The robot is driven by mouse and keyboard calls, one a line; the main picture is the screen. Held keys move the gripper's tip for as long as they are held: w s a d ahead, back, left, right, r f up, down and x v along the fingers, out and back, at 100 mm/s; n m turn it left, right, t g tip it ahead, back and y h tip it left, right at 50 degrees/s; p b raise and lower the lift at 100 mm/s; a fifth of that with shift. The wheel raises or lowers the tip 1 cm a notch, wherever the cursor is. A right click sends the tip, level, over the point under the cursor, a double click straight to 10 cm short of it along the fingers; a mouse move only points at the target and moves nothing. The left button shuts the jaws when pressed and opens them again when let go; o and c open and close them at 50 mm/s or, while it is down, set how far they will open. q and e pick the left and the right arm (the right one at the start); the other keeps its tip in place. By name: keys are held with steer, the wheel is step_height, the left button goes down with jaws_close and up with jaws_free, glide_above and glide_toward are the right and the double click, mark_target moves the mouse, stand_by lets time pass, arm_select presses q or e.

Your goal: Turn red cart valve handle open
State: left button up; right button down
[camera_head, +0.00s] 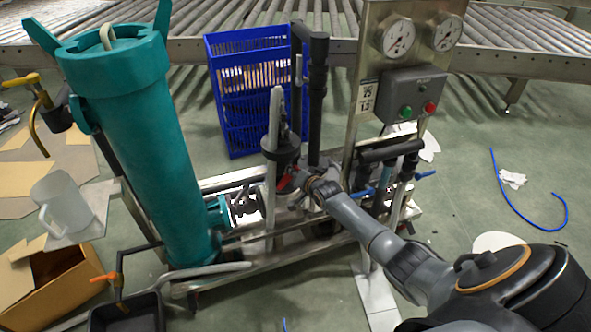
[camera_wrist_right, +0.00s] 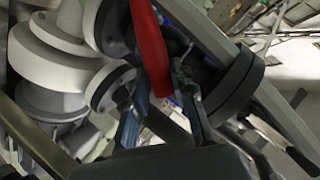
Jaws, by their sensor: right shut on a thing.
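The red cart valve handle (camera_head: 285,183) shows as a small red patch on the cart's piping, mostly hidden by my right gripper (camera_head: 300,181). In the right wrist view the red handle (camera_wrist_right: 150,45) runs from the top edge down between the fingers of my right gripper (camera_wrist_right: 162,95). The gripper is shut on the handle near its lower end. Grey and black pipe flanges (camera_wrist_right: 110,85) lie close on both sides of it. My left gripper is in neither view.
A tall teal filter vessel (camera_head: 140,140) stands on the cart at left. A panel with gauges (camera_head: 398,37) and a control box (camera_head: 411,93) rises right of the gripper. A blue crate (camera_head: 233,110) sits behind. A cardboard box (camera_head: 50,290) and black tray (camera_head: 127,315) lie at lower left.

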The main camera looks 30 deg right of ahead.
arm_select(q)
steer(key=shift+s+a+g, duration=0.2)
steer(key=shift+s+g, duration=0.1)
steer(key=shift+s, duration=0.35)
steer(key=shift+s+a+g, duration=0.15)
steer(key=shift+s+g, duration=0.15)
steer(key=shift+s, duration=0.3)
arm_select(e)
steer(key=n+h, duration=0.1)
steer(key=a+n+h, duration=0.1)
steer(key=n, duration=0.1)
steer(key=a+n+g+h, duration=0.1)
steer(key=n+h, duration=0.1)
steer(key=shift+w+a+r, duration=0.15)
steer(key=shift+w+a, duration=0.1)
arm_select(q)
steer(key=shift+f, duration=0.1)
arm_select(e)
steer(key=shift+r, duration=0.1)
steer(key=c, duration=1.1)
jaws_free()
